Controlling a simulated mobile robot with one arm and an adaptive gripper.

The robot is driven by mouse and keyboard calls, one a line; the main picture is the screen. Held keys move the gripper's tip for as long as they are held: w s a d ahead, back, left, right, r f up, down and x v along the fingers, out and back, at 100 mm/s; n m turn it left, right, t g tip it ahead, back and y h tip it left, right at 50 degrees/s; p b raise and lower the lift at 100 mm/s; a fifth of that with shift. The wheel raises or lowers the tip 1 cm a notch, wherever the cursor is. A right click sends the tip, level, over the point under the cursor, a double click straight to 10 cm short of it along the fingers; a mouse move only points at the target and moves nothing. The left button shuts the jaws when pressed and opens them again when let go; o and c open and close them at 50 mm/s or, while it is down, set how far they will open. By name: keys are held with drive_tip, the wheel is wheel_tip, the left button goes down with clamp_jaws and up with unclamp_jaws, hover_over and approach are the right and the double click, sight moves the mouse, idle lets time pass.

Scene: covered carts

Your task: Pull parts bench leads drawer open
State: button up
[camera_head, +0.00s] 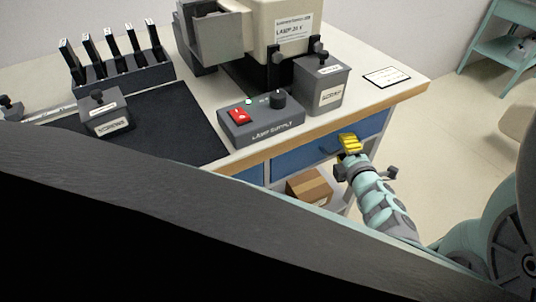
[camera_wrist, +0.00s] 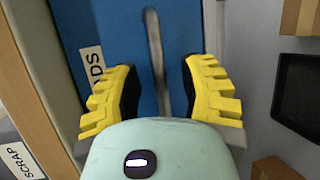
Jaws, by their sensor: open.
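The leads drawer has a blue front (camera_head: 300,157) under the bench's wooden edge, and it looks shut. Its blue front (camera_wrist: 112,22) fills much of the wrist view, with a label (camera_wrist: 92,66) partly hidden so that only "ADS" reads. The grey bar handle (camera_wrist: 153,35) runs lengthwise there, between my yellow fingers. My gripper (camera_wrist: 158,78) is open, one finger on each side of the handle, with a gap visible on both sides. In the head view my gripper (camera_head: 350,143) is at the drawer front, below the bench top, and hides part of it.
The parts bench (camera_head: 390,100) carries a lamp supply box (camera_head: 262,120), a grey bin (camera_head: 322,87) and a large beige lamp unit (camera_head: 245,30). A cardboard box (camera_head: 308,188) sits below the drawers. Open floor (camera_head: 440,150) lies to the right.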

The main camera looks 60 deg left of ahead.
drive_tip(key=shift+a, duration=0.25)
drive_tip(key=shift+o, duration=0.2)
drive_tip(key=shift+w+d, duration=0.1)
clamp_jaws()
